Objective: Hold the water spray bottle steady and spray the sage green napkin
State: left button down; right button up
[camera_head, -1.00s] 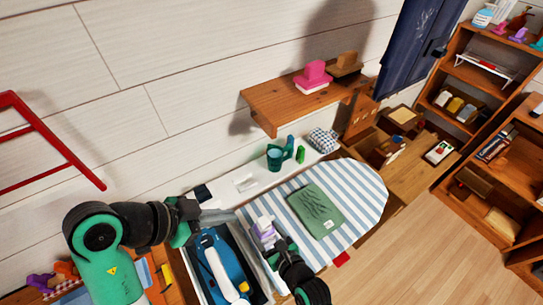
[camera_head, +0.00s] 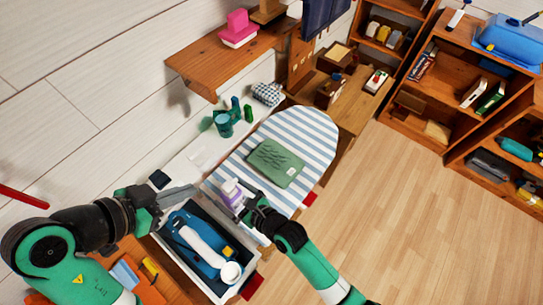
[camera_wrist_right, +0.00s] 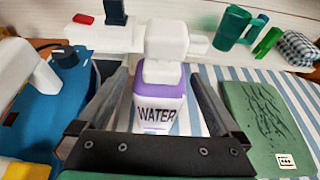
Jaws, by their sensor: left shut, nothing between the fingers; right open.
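The water spray bottle (camera_head: 229,188), white with a purple band, stands upright on the left part of the striped ironing board (camera_head: 308,129). In the right wrist view the bottle (camera_wrist_right: 158,112) shows its "WATER" label. My right gripper (camera_head: 240,203) is open, with its fingers on either side of the bottle; a gap shows beside the bottle in the wrist view. The folded sage green napkin (camera_head: 275,163) lies flat on the board, right of the bottle. It also shows in the wrist view (camera_wrist_right: 245,125). My left gripper (camera_head: 190,190) is shut and empty, left of the bottle.
A box with a blue and white iron-like object (camera_head: 195,240) stands in front of the board's left end. A green cup (camera_head: 224,123) and a checked cloth bundle (camera_head: 267,94) stand behind the board. A wooden shelf (camera_head: 205,60) overhangs the back. Floor at right is clear.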

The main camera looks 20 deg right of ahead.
jog(key=v, duration=1.1)
jog(key=shift+s+d+r, duration=0.25)
jog(key=shift+s, duration=0.05)
